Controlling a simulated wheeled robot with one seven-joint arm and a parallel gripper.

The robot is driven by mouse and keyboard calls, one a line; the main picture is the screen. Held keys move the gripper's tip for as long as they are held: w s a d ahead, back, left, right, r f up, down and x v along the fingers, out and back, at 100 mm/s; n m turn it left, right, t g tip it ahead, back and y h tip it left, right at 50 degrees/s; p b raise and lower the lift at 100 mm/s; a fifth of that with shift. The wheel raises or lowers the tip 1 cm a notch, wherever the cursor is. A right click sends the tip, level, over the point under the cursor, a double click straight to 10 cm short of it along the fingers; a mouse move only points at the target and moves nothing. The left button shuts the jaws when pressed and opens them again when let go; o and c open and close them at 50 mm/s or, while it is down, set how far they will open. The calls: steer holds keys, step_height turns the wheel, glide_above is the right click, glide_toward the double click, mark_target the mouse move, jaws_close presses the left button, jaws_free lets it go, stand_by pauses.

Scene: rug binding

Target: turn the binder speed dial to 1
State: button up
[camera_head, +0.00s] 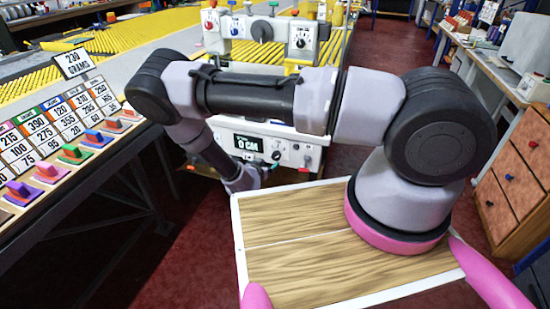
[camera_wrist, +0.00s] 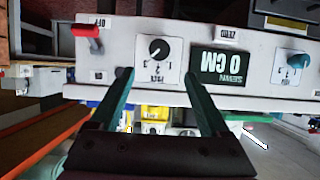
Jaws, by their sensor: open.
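A white control panel (camera_wrist: 120,35) shows upside down in the wrist view. On it a round black dial (camera_wrist: 159,50) with a white pointer mark sits on a white square plate with small figures and a word too small to read surely. A teal knob (camera_wrist: 297,60) sits on another numbered plate at the right. Which of these is the binder speed dial I cannot tell for sure. My gripper (camera_wrist: 158,76) is open and empty, its fingertips on either side of the black dial's plate; contact cannot be told. In the head view the panel (camera_head: 290,150) is beyond my arm.
Between the two knobs is a display (camera_wrist: 218,65) reading 0 CM. A red lever (camera_wrist: 88,33) marked OFF sticks out at the panel's left.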

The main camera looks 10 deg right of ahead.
mark_target(275, 156)
steer(key=x, duration=1.1)
steer(key=shift+s+d, duration=0.1)
jaws_close()
